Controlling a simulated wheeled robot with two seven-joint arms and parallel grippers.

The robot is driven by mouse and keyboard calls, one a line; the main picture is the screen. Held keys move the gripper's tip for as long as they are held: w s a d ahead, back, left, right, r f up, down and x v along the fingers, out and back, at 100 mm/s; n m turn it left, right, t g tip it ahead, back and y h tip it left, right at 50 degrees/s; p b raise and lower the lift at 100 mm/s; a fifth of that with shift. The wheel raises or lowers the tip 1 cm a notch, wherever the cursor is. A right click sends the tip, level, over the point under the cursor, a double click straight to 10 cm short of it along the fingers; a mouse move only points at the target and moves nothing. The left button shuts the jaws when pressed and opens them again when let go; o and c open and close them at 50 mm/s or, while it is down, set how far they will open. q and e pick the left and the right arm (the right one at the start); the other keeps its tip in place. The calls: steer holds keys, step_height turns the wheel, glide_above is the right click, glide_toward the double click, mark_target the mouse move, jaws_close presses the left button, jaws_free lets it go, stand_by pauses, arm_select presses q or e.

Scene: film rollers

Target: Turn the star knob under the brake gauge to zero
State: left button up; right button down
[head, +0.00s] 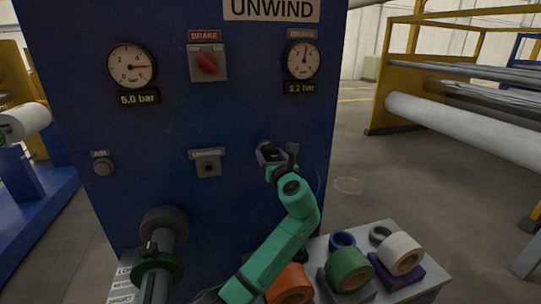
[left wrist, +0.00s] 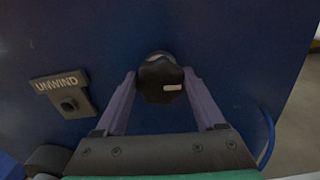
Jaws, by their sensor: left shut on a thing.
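The brake gauge (head: 303,60) is the right-hand dial on the blue panel, and the display under it (head: 301,88) appears to read 3.2 bar. The black star knob (left wrist: 160,80) sits on the panel in the left wrist view, with a pale mark on its right side. My left gripper (head: 279,155) is at the panel below the brake gauge; in the left wrist view (left wrist: 162,88) its two purple fingers are shut on the knob, one on each side. In the head view the gripper mostly hides the knob. My right gripper is not in view.
Another gauge (head: 132,66) reads 5.0 bar. A red brake switch (head: 207,64) and an unwind button (head: 208,167) are left of my gripper. A small table (head: 435,281) with several coloured rolls stands below right. A grey shaft with a green ring (head: 158,266) protrudes lower left.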

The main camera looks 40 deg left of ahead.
arm_select(q)
steer(key=n+b, duration=0.1)
steer(key=n, duration=0.3)
steer(key=shift+s+f, duration=0.1)
steer(key=shift+f, duration=0.05)
steer(key=n+b, duration=0.1)
steer(key=n, duration=0.1)
steer(key=n+b, duration=0.1)
steer(key=n, duration=0.2)
steer(key=shift+s+a+f, duration=0.1)
steer(key=shift+f, duration=0.05)
steer(key=n+b, duration=0.4)
steer(key=n, duration=0.2)
steer(key=shift+f, duration=0.15)
steer(key=shift+n+b, duration=1.2)
steer(key=shift+n, duration=0.6)
steer(key=shift+s, duration=0.1)
steer(key=o, duration=1.3)
steer(key=shift+o, duration=0.2)
